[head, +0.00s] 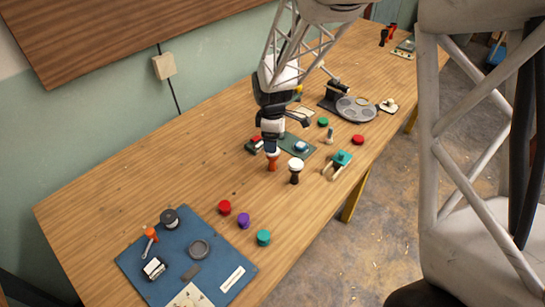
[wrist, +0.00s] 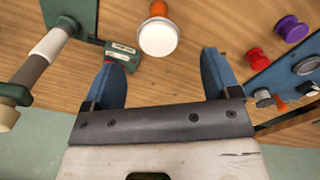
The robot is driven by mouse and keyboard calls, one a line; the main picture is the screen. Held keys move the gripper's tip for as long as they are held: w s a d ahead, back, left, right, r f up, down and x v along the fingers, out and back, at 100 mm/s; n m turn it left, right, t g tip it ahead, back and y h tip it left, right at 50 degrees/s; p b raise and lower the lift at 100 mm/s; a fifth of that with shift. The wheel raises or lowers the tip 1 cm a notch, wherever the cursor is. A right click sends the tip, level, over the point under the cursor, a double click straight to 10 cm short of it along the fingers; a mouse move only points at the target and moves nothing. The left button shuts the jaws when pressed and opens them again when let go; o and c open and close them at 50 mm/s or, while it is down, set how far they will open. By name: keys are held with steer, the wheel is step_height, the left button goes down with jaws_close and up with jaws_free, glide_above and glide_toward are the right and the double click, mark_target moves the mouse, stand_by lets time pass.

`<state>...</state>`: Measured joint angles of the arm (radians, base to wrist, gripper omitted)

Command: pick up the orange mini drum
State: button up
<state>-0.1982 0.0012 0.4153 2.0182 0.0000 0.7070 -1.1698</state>
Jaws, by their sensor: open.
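The orange mini drum (head: 272,164) stands upright on the wooden table, with a white top. In the wrist view its round white head (wrist: 158,38) faces me, with some orange body (wrist: 158,9) behind it. My gripper (head: 271,149) is just above and beside it in the head view, partly covering its top. In the wrist view the two blue fingers of my gripper (wrist: 157,62) are spread apart. The drum appears beyond the fingertips, roughly centred across the gap, and nothing is held.
Red, purple and teal discs (head: 263,238) and a blue board (head: 232,263) are at the near left.

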mark_target(272, 158)
steer(key=shift+f, duration=0.95)
steer(key=shift+w+d+f, duration=0.1)
steer(key=shift+f, duration=2.5)
steer(key=c, duration=1)
steer(key=shift+r, duration=0.15)
